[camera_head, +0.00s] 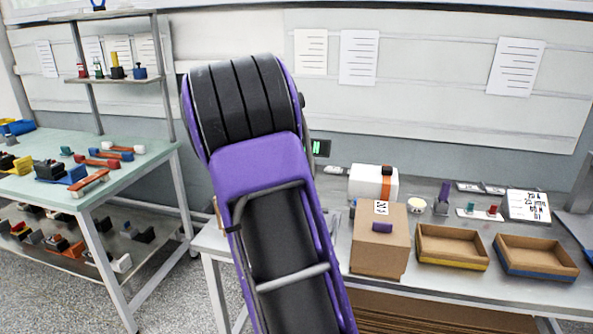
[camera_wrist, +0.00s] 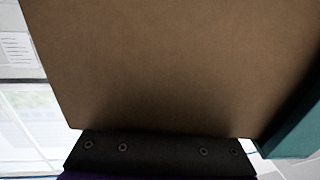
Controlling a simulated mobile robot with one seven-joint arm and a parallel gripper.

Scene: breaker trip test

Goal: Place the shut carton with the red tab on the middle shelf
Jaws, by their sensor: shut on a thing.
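My gripper (camera_wrist: 165,154) shows in the wrist view as a dark bar with several screws along the bottom. It is shut on a brown cardboard carton (camera_wrist: 170,65), whose plain face fills most of that view. No red tab shows on that face, and I cannot see whether its flaps are shut. In the head view my purple and black arm fills the centre; the gripper and held carton are hidden there. At the left, a shelf (camera_head: 110,80) holding small parts stands above a pale green bench top (camera_head: 140,165). I cannot tell which level is the middle shelf.
On the right bench, a brown carton with a purple tab (camera_head: 380,250) stands before a white carton with an orange band (camera_head: 362,183). Two open trays, one yellow-edged (camera_head: 452,262) and one blue-edged (camera_head: 537,270), sit beside it. A teal surface (camera_wrist: 295,125) is near the held carton.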

